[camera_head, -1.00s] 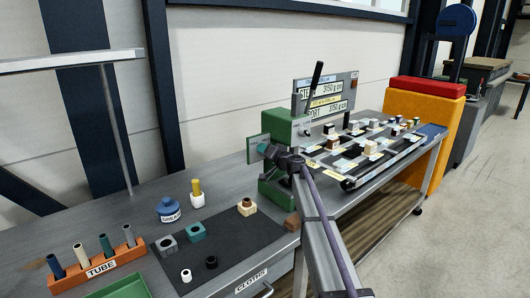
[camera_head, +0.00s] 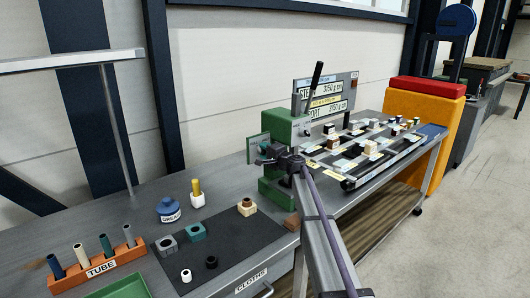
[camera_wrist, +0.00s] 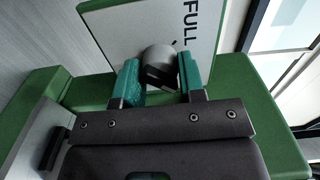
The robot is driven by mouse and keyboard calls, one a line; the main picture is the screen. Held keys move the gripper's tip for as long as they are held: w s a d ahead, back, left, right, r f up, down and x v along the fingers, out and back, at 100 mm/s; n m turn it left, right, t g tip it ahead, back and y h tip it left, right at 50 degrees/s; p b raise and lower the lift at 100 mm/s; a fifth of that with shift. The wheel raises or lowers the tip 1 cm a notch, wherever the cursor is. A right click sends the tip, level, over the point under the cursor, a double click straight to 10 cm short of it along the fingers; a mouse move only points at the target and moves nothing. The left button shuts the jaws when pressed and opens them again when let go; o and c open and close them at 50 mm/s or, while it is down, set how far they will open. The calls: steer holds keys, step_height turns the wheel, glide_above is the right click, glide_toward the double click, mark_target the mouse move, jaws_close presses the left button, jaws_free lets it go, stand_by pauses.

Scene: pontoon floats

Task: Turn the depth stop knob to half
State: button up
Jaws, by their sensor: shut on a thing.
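The depth stop knob (camera_wrist: 156,57) is a dark grey round knob with a raised grip bar. It sits on a pale plate (camera_wrist: 120,32) printed "FULL", with a small dark tick beside the knob. My gripper (camera_wrist: 158,72) has teal fingers, one on each side of the knob, and is shut on it. The bar looks tilted in the wrist view. Any half mark is hidden or out of view. In the head view, my gripper (camera_head: 268,153) is at the left side of the green press (camera_head: 280,127), and the knob is hidden there.
A dark mat (camera_head: 225,250) with several small blocks and rings lies left of the press. An orange tube rack (camera_head: 97,268), a blue grease pot (camera_head: 169,209) and a block tray (camera_head: 350,184) stand on the bench.

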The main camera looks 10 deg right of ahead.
stand_by(0.4)
steer(key=o, duration=0.9)
steer(key=v, duration=1.1)
